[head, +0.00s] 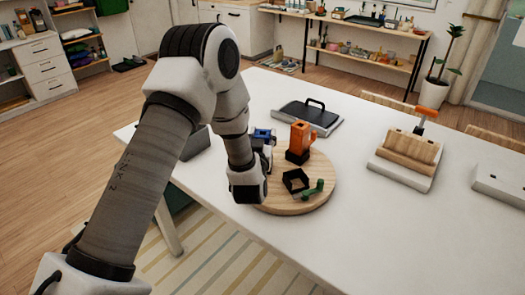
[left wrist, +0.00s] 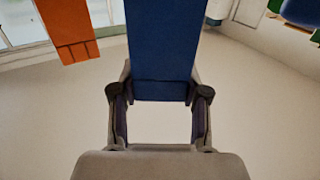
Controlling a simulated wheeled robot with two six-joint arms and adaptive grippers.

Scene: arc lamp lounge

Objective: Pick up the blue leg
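The blue leg (left wrist: 162,45) fills the middle of the left wrist view, with its end face toward the picture's bottom. In the head view a bit of it (head: 263,134) shows at the left of the round wooden board (head: 318,198). The fingers of my left gripper (left wrist: 160,88) lie along both sides of the leg and look closed on it; the tips are partly hidden behind it. In the head view my left gripper (head: 262,155) is low over the board, mostly hidden by its wrist. My right gripper is not in view.
An orange part (head: 301,138) stands beside the blue leg. A black open box (head: 295,181) and a green part (head: 315,190) lie on the board's near side. A dark case (head: 305,116) lies behind; a wooden-topped press (head: 408,153) stands right. The table's front right is clear.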

